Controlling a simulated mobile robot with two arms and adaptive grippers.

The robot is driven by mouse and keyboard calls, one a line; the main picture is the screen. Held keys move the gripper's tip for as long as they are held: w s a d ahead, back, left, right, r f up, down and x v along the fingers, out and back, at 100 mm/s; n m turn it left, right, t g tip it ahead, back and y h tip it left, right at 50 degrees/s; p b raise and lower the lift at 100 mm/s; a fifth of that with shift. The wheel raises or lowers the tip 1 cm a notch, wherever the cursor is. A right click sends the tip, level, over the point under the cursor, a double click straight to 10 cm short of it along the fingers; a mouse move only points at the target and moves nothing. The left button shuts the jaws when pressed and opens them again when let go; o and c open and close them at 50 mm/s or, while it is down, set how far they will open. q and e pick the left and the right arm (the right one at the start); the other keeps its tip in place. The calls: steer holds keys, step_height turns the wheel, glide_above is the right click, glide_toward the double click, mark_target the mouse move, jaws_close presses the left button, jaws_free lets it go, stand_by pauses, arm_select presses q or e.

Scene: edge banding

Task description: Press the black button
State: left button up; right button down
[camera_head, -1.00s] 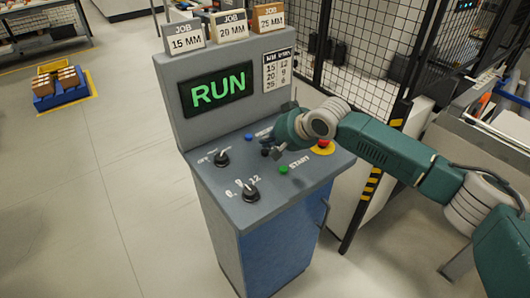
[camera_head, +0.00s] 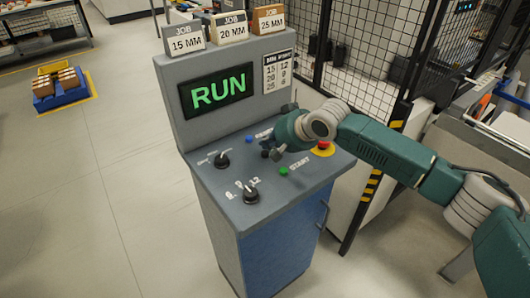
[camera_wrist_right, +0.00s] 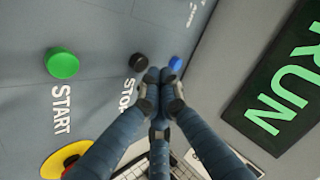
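The black button (camera_wrist_right: 138,62) sits on the grey control panel (camera_wrist_right: 100,20), beside the STOP label, between the green START button (camera_wrist_right: 62,64) and the blue button (camera_wrist_right: 175,64). My right gripper (camera_wrist_right: 158,88) is shut and empty, its fingertips together just beside the black button in the right wrist view. I cannot tell whether they touch the panel. In the head view my right gripper (camera_head: 274,154) hangs over the panel and makes the black button hard to make out. My left gripper is not in view.
A red button on a yellow base (camera_head: 323,149) stands at the panel's right, close to my right arm. Two dark knobs (camera_head: 222,161) (camera_head: 251,194) are at the left. The upright screen (camera_head: 217,92) reads RUN. A mesh fence (camera_head: 375,45) stands behind.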

mark_target(267, 153)
steer(key=shift+f, duration=0.95)
stand_by(1.0)
steer(key=shift+r+p, duration=0.9)
steer(key=shift+p, duration=0.3)
step_height(267, 153, up, 5)
steer(key=p, duration=0.5)
